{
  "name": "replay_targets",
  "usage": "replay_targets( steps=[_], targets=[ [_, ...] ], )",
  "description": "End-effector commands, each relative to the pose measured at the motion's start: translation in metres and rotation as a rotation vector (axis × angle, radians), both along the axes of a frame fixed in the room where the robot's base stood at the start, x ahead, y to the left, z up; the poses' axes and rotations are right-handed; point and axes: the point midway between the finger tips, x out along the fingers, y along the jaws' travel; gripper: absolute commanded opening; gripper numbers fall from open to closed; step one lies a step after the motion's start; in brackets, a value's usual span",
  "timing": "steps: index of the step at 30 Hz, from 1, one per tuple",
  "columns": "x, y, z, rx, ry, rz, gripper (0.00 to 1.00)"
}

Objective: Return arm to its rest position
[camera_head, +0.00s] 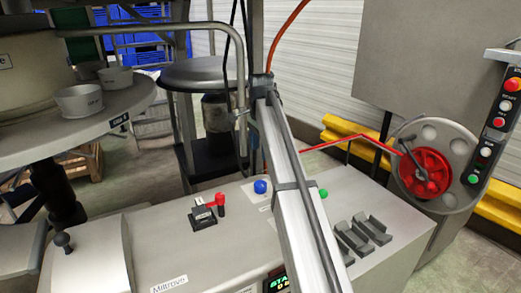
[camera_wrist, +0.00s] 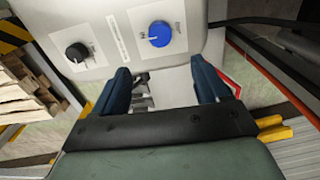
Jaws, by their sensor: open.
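My gripper (camera_wrist: 162,78) shows in the wrist view as two dark blue fingers, spread apart with nothing between them. Beyond the fingers is a light grey panel with a blue knob (camera_wrist: 160,33) and a black knob (camera_wrist: 77,52). The blue knob lies just past the gap between the fingertips, and I cannot tell how far away it is. No gripper is visible in the head view. A blue button (camera_head: 260,187) and a green button (camera_head: 323,193) show there on the grey machine top (camera_head: 180,245).
A diagonal metal beam (camera_head: 292,185) crosses the middle of the head view. A red handwheel (camera_head: 428,172) and a button panel (camera_head: 496,120) stand at the right. A round table (camera_head: 100,125) with white cups (camera_head: 80,101) is at the left. A dark round stool-like seat (camera_head: 195,72) stands behind.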

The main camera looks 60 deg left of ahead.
Motion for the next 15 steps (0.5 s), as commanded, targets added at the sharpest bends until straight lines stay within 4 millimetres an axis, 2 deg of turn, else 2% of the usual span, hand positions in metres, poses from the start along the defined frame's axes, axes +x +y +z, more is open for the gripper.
replay_targets(
  steps=[11, 15],
  targets=[
    [0.0, 0.0, 0.0, 0.0, 0.0, 0.0, 0.74],
    [0.008, -0.01, -0.006, 0.009, -0.02, 0.034, 0.74]
  ],
)
